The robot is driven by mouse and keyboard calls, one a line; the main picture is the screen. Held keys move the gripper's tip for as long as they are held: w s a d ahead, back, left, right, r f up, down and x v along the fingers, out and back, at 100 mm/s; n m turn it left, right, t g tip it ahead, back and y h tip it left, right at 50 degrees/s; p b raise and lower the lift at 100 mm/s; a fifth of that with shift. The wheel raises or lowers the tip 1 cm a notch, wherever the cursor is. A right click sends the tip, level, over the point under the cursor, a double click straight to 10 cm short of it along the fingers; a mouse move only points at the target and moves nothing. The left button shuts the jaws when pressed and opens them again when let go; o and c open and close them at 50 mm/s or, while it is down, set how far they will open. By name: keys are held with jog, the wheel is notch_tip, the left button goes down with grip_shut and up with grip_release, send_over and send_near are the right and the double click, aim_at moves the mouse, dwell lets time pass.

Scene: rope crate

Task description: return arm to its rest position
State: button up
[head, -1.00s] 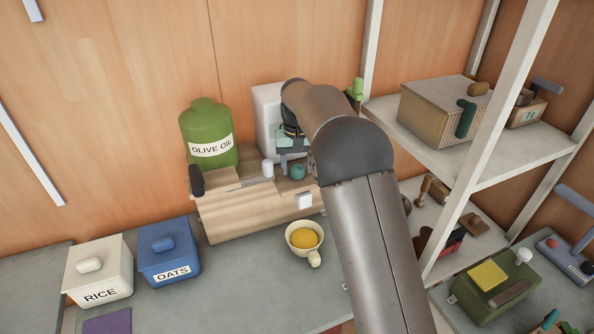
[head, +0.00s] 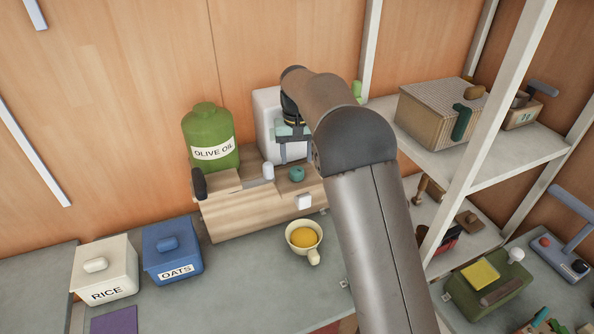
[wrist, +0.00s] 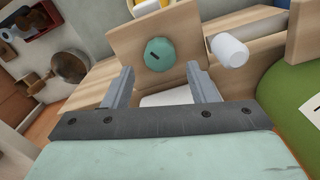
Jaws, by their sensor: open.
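My gripper (wrist: 160,92) is open and empty in the wrist view, its two grey fingers apart. Past the fingertips is a wooden board with a round teal knob (wrist: 160,54), and a white cylinder (wrist: 230,51) stands to its right. In the head view my gripper (head: 294,152) is small and partly hidden behind my arm. It hangs above the wooden box (head: 250,217) on the counter, close to the teal knob (head: 296,174) and the white cylinder (head: 267,171).
A green olive oil jar (head: 205,130) stands left of my gripper, with a white appliance (head: 266,105) behind it. A cup (head: 303,253) with yellow contents, an oats box (head: 172,250) and a rice box (head: 104,273) stand in front. A shelf unit (head: 500,172) is on the right.

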jog(key=s+d+r+m+b, duration=0.1)
jog(key=s+d+r, duration=0.2)
jog(key=s+d, duration=0.5)
jog(key=s+d+r+m+b, duration=0.15)
jog(key=s+d, duration=0.35)
jog(key=s, duration=0.5)
jog(key=s+d+f, duration=0.2)
jog(key=s+f, duration=0.1)
jog(key=s, duration=0.7)
jog(key=s+d+f+t, duration=0.1)
jog(key=s+d+f, duration=0.2)
jog(key=s, duration=0.7)
jog(key=shift+s+d, duration=0.2)
jog(key=shift+d, duration=0.1)
